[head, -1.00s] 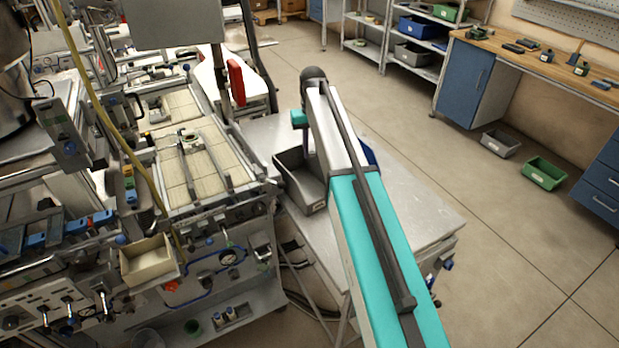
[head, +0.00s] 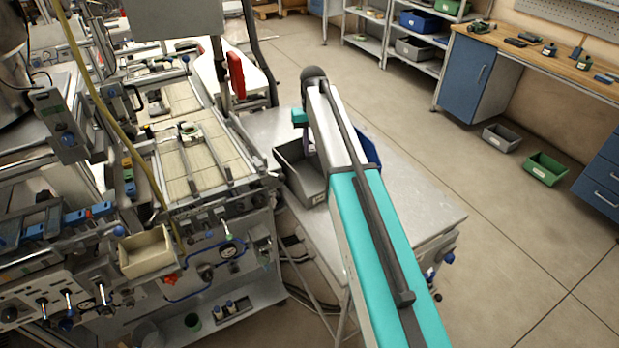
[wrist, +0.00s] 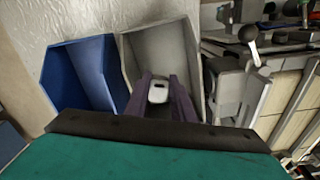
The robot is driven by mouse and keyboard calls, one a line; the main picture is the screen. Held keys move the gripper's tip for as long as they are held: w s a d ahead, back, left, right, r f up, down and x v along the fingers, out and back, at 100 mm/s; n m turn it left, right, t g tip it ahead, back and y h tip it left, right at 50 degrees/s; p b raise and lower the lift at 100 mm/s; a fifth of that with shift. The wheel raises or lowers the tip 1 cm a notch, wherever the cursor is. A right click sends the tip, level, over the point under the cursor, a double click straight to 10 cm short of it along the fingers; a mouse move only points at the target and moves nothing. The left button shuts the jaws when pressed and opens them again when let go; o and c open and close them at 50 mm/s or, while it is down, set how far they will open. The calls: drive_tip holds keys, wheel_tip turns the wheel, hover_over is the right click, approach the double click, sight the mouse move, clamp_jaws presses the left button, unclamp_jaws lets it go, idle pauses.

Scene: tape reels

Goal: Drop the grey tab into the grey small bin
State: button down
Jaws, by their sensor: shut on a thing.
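The grey small bin (head: 311,187) stands on the metal side table beside a machine, partly hidden by my arm in the head view. In the wrist view, the open grey bin (wrist: 190,48) lies under and ahead of my gripper (wrist: 159,84). Its two purple fingers are shut on the grey tab (wrist: 157,94), a small pale piece with a dark mark. The tab is seen against the bin's inside; its exact height above the floor of the bin is unclear. In the head view the fingertips are hard to make out.
A blue bin (wrist: 78,75) stands close beside the grey bin, mostly hidden by my arm in the head view. The machine (head: 215,235) borders the table on the left. The front of the side table (head: 420,213) is clear. Other bins sit on the floor at right.

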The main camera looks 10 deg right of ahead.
sight(312, 151)
drive_tip(key=shift+f+b, duration=0.6)
drive_tip(key=shift+f, duration=0.95)
drive_tip(key=c, duration=1.4)
unclamp_jaws()
drive_tip(key=shift+c, duration=0.2)
drive_tip(key=shift+r, duration=0.1)
wheel_tip(312, 151, up, 14)
drive_tip(key=p, duration=0.6)
drive_tip(key=shift+f, duration=0.2)
